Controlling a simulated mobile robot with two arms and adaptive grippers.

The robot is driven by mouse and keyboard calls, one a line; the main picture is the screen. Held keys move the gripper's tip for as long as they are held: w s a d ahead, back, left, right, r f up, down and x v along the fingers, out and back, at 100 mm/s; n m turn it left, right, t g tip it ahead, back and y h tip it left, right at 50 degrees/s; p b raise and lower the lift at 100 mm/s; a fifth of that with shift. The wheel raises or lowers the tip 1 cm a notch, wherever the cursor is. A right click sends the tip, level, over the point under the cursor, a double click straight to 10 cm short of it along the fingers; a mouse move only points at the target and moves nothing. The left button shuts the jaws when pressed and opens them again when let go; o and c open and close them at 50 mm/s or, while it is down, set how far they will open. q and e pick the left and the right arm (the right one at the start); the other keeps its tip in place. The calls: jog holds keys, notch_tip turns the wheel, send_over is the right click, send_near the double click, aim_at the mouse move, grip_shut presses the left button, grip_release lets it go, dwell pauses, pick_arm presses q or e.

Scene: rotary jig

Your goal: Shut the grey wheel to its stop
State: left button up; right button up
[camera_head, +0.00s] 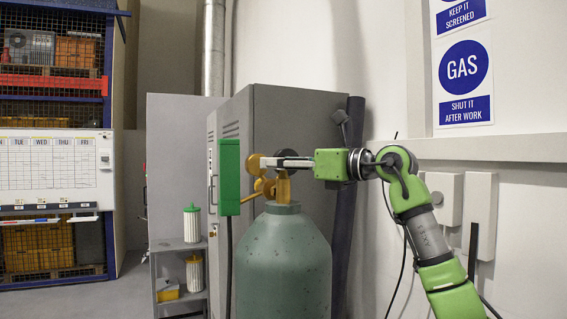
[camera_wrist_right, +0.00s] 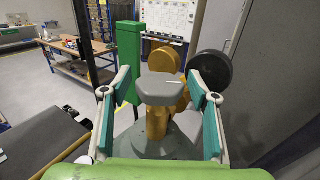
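The grey wheel (camera_wrist_right: 158,90) sits on top of a brass valve (camera_wrist_right: 157,124), with a short white mark on its upper face. In the head view the brass valve (camera_head: 283,187) stands on the green gas cylinder (camera_head: 283,262). My right gripper (camera_wrist_right: 160,82) is open, with one finger on each side of the wheel and a visible gap on both sides. In the head view my right gripper (camera_head: 284,162) reaches in from the right at the valve's top and hides most of the wheel. My left gripper is not in view.
A green upright panel (camera_head: 229,177) stands just left of the valve. A round dark-faced gauge (camera_wrist_right: 212,70) is close by the right finger. A grey cabinet (camera_head: 300,110) is behind the cylinder. A small shelf (camera_head: 178,245) holds white canisters.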

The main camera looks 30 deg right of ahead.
jog(key=c, duration=0.9)
